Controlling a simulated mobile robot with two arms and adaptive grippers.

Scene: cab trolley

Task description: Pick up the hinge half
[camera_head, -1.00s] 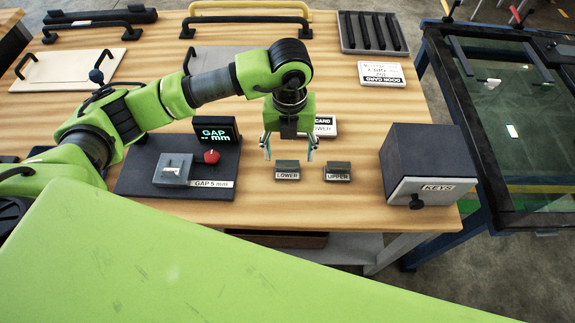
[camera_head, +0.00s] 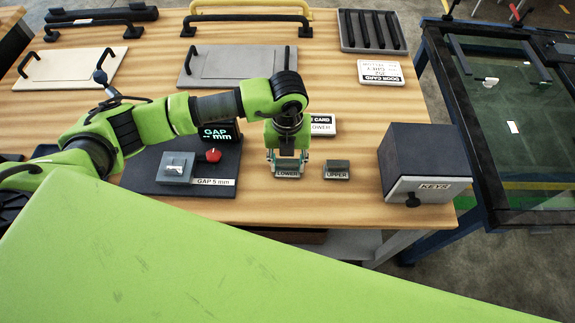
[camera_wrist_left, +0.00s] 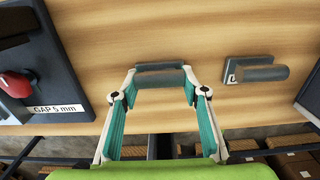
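Two small dark grey hinge halves stand on the table, the one labelled LOWER (camera_head: 287,174) and the one labelled UPPER (camera_head: 337,170). My left gripper (camera_head: 287,158) points down over the LOWER piece. In the left wrist view, its fingers (camera_wrist_left: 160,80) are spread on either side of the LOWER hinge half (camera_wrist_left: 160,67), close to its ends. I cannot tell whether they touch it. The UPPER piece (camera_wrist_left: 258,71) stands apart to the right. My right gripper is not in view.
A dark gauge board with a red knob (camera_head: 213,155) lies left of the gripper. A grey KEYS box (camera_head: 424,160) stands to the right. Door cards, panels and handles lie farther back. The table's front edge is close to the hinge halves.

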